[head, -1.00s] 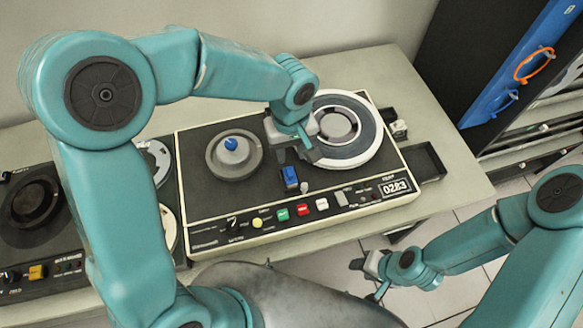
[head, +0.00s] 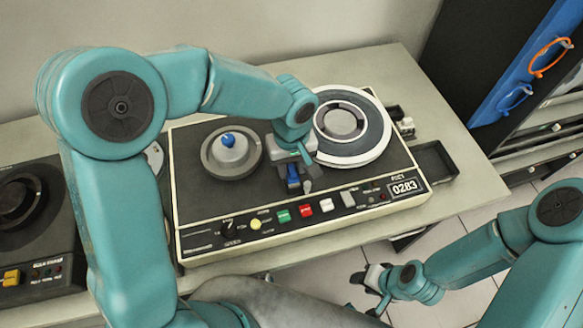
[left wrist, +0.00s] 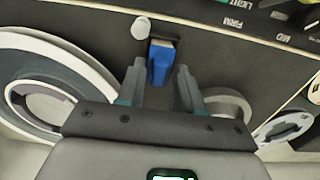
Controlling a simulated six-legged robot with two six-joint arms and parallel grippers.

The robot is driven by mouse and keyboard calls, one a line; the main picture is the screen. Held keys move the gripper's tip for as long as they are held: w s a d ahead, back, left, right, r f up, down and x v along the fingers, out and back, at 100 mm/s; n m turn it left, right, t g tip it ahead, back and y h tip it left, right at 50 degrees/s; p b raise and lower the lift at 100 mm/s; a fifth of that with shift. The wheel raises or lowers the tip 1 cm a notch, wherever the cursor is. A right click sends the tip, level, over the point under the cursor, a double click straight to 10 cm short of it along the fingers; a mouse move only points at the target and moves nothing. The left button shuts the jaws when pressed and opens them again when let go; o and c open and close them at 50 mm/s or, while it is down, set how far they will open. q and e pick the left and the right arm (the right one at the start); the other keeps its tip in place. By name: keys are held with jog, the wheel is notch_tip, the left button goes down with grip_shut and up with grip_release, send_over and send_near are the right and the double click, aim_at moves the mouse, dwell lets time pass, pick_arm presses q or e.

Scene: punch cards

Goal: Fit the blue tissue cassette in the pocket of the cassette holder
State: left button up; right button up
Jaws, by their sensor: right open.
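The blue cassette (head: 293,176) is on the dark deck of a tape machine, in front of the reels. In the left wrist view gaps show between my left fingers (left wrist: 159,74) and the cassette's sides. I cannot make out the cassette holder's pocket, or whether the cassette sits in it. My right gripper (head: 369,282) is open and empty, in front of the table.
A large reel (head: 353,147) stands right of my left gripper, and a smaller hub with a blue knob (head: 228,140) stands left. A pale post (left wrist: 140,27) is close beside the cassette. Coloured buttons (head: 305,210) line the machine's front. A dark tray (head: 433,162) is at the right.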

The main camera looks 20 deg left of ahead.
aim_at(292, 169)
pick_arm(q)
jog(key=shift+w, duration=0.1)
grip_shut()
jog(key=shift+r, duration=0.1)
jog(key=shift+r+p, duration=1.9)
jog(key=shift+r, duration=1.05)
